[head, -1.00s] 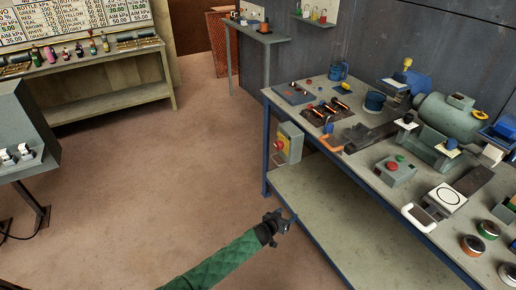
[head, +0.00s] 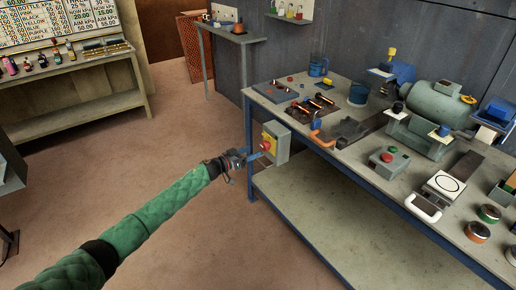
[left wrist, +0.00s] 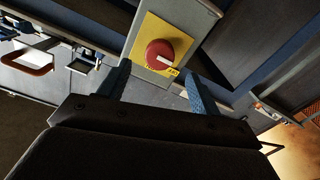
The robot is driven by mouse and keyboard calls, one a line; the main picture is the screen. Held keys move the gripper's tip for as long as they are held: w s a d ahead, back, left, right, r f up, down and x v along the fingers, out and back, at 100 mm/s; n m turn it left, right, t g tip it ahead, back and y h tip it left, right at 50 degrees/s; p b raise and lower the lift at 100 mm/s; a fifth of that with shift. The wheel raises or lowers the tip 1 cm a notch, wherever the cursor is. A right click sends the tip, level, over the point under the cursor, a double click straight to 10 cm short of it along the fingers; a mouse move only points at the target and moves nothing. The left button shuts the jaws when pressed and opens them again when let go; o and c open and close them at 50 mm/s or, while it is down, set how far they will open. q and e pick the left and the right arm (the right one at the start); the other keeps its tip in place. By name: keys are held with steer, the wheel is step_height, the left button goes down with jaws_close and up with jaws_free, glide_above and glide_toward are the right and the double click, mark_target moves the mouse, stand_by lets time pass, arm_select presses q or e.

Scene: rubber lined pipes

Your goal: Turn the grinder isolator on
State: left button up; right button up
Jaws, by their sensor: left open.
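The grinder isolator (head: 279,143) is a grey box on the bench's left end, with a yellow plate and a red rotary knob (head: 265,146). In the left wrist view the red knob (left wrist: 166,53) has a white mark pointing to the lower right, on the yellow plate (left wrist: 150,33). My left gripper (head: 255,156) is right in front of the isolator. In the left wrist view its two fingers (left wrist: 160,85) are open, one to each side of the knob and short of it; I cannot tell whether they touch it. My right gripper is not in view.
The workbench (head: 300,200) has a blue frame and a lower shelf. A bench grinder (head: 440,105), a control box with red and green buttons (head: 388,160) and several tins stand on top. The floor left of the bench is clear.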

mark_target(263, 147)
arm_select(q)
steer(key=shift+x, duration=3.65)
steer(key=c, duration=1)
